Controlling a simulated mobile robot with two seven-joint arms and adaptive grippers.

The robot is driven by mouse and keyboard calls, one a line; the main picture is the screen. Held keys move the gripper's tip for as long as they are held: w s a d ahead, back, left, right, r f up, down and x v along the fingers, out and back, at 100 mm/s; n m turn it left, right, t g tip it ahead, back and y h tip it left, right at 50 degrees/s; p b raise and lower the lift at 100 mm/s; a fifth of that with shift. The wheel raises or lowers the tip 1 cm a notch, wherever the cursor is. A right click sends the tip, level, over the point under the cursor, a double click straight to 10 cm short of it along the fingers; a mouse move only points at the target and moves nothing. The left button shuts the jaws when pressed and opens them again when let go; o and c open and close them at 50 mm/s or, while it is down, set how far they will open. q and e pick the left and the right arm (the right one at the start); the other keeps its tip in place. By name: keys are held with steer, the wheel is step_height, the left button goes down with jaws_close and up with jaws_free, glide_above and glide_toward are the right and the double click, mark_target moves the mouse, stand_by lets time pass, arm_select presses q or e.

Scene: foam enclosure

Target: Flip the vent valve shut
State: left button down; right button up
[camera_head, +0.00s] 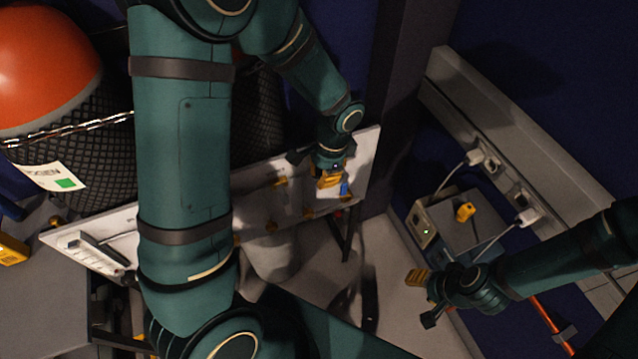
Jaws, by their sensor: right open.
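A pale panel (250,182) runs along the middle, carrying several small brass-coloured fittings (280,182). A small blue part (344,188), perhaps a valve handle, shows near the panel's right end. I cannot tell for sure which fitting is the vent valve. My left gripper (328,180), with yellow fingertips, is over the panel's right end, right beside the blue part. Whether it touches that part, and how far its fingers are apart, is too small to tell. My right gripper (418,278) is open and empty, over the floor to the right of the panel.
An orange-topped cylinder in black netting (60,150) stands behind the panel at left. A power strip (85,250) lies on the panel's left end. At right are a grey box with a yellow item (464,211), and a wall rail with plugged-in white cables (528,215).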

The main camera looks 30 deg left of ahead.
mark_target(285, 200)
arm_select(q)
steer(key=s+a+f+b, duration=0.2)
steer(key=s+a+f, duration=0.1)
steer(key=f, duration=0.6)
steer(key=shift+s+a, duration=0.25)
steer(key=shift+s, duration=0.3)
steer(key=shift+r, duration=0.1)
steer(key=shift+s+a+f+g+y, duration=0.2)
steer(key=shift+s+a+g+y, duration=0.1)
steer(key=shift+s+a+g, duration=0.15)
